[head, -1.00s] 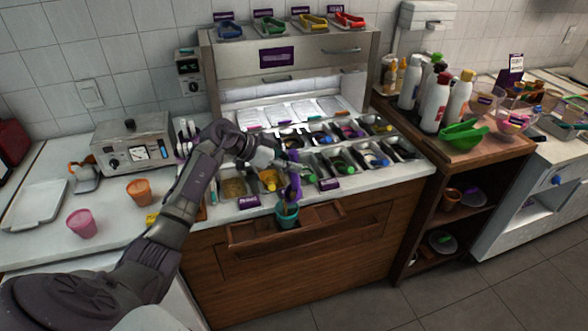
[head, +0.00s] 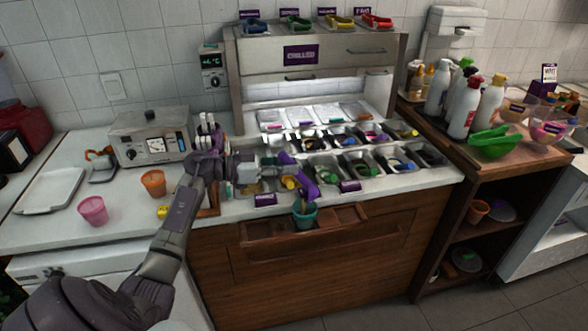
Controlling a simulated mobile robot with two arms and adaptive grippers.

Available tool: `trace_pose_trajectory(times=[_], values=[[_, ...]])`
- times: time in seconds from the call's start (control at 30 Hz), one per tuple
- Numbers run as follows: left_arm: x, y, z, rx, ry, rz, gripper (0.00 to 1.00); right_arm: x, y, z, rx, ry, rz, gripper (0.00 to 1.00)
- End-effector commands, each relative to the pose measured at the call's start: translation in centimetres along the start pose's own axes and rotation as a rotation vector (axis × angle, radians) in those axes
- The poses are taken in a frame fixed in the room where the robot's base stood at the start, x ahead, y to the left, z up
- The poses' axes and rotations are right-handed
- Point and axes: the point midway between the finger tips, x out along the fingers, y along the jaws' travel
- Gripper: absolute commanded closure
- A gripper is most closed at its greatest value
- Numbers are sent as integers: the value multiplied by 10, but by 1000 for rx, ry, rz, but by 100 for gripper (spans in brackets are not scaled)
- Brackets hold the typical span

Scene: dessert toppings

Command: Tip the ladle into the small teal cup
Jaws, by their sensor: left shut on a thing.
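The small teal cup (head: 305,217) stands upright at the wooden drawer on the counter's front. My left gripper (head: 268,167) is above and to the left of the cup, over the front toppings pans. It is shut on what looks like the purple ladle (head: 303,183), which slants down to the right to just above the cup's mouth. The ladle's bowl and its contents are too small to make out, and whether it touches the rim cannot be told. My right gripper is out of view.
Steel toppings pans (head: 365,160) fill the counter behind the cup. An orange cup (head: 153,183) and a pink cup (head: 93,210) stand on the left counter.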

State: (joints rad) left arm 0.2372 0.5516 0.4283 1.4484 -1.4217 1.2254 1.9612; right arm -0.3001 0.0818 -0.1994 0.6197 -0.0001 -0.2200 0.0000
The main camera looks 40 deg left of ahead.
Motion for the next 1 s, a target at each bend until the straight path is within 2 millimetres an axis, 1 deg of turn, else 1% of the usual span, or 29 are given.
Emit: trace_pose_trajectory(times=[0.03, 0.5, 0.73, 1.0], values=[[-2, 0, 7, -2, 23, -2, 100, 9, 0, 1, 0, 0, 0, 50], [-24, 0, 22, -1, 226, -1, 100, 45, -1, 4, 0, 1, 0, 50], [-31, 0, 25, 0, 289, -2, 100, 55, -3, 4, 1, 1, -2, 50], [-34, 0, 24, 2, 308, -2, 100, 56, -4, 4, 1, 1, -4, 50]])
